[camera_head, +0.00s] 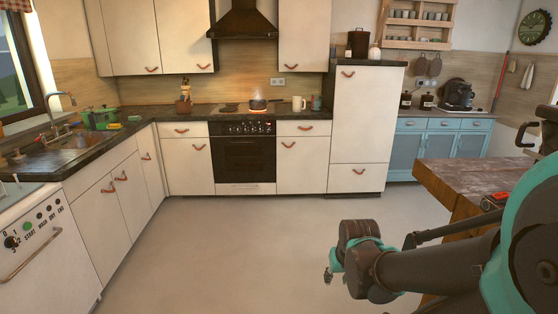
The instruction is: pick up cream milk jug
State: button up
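A cream jug (297,104) with a handle stands upright on the dark counter (330,114), just right of the stove, against the back wall. It is small in the picture, and I take it to be the cream milk jug. My gripper (328,276) shows at the end of my arm in the lower middle right. It is over open floor, well in front of the counter and far from the jug. Its fingers are small and partly turned away, so their opening is unclear. I see nothing clearly held.
A greenish cup (316,103) stands beside the jug. A wooden table (470,178) is at the right, close to my arm. The floor (215,235) between me and the cabinets is clear.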

aim_at(298, 101)
jog(key=i, duration=1.95)
